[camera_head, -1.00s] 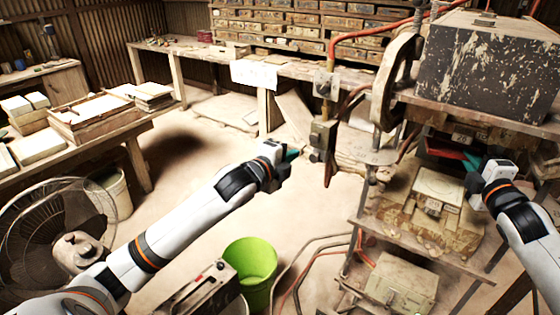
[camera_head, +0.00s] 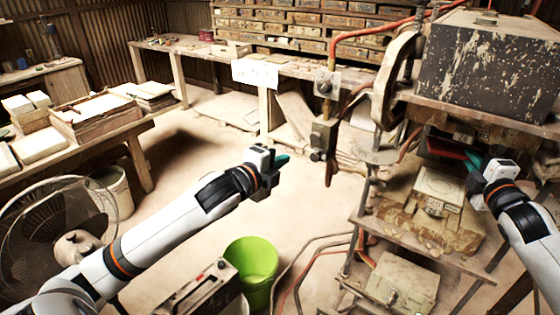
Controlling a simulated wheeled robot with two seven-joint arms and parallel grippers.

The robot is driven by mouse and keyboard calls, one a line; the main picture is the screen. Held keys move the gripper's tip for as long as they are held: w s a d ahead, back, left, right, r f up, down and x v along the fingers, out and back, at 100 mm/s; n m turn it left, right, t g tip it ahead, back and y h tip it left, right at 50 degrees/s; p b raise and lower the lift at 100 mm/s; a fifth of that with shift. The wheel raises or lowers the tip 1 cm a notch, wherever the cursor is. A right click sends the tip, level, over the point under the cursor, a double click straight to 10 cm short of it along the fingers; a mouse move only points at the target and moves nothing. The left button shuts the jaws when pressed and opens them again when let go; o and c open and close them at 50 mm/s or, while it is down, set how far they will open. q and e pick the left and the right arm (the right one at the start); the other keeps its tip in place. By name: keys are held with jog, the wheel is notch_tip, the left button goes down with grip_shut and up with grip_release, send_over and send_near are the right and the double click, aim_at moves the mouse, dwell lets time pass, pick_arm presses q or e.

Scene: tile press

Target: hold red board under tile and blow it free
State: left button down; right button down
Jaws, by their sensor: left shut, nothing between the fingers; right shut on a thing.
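My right gripper (camera_head: 477,162) is shut on the red board (camera_head: 446,148), which reaches left beneath the upper part of the press (camera_head: 463,122). Only a narrow strip of the board shows. No tile can be made out on or above it, as the press hides that space. My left gripper (camera_head: 282,160) is shut and empty, with teal fingertips. It hangs in the open to the left of the valve post (camera_head: 320,140), apart from it.
The lower mould block (camera_head: 438,190) sits on the press table under the board. A green bucket (camera_head: 251,268) and hoses stand on the floor below. A fan (camera_head: 50,232) is at the left. A side table (camera_head: 140,122) carries stacked tiles.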

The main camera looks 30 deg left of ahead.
jog(key=shift+r, duration=0.2)
jog(key=s+a+p, duration=0.1)
jog(key=s+p, duration=0.3)
jog(key=s, duration=2.6)
dwell(1.7)
jog(key=shift+f, duration=0.1)
